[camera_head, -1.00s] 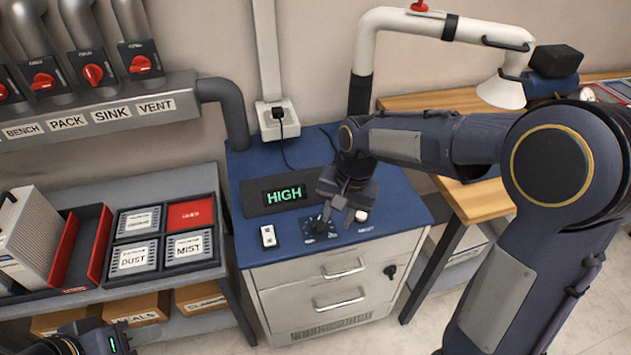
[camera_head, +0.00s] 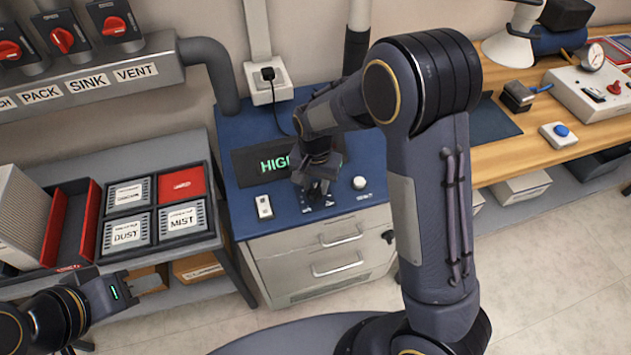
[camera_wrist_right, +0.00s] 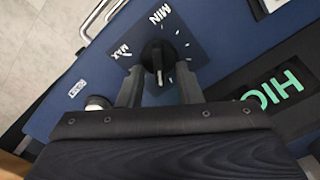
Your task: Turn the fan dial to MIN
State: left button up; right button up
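The black fan dial (camera_wrist_right: 157,55) sits on a dark blue plate on the cabinet top, with MIN and MAX printed beside it. White tick marks ring part of it in the right wrist view. Its exact pointer setting is hard to tell. My right gripper (camera_wrist_right: 159,72) is open, with one finger on either side of the dial and small gaps visible. In the head view the right gripper (camera_head: 316,190) covers most of the dial. The green display (camera_head: 276,163) reads HIGH, partly hidden by my wrist. My left gripper (camera_head: 122,288) is at the lower left, away from the cabinet; its fingers are unclear.
A white rocker switch (camera_head: 264,206) lies left of the dial and a round white button (camera_head: 359,183) right of it. A rack with labelled boxes (camera_head: 127,233) stands at left. A wooden bench (camera_head: 500,150) with devices is at right.

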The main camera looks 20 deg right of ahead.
grip_shut()
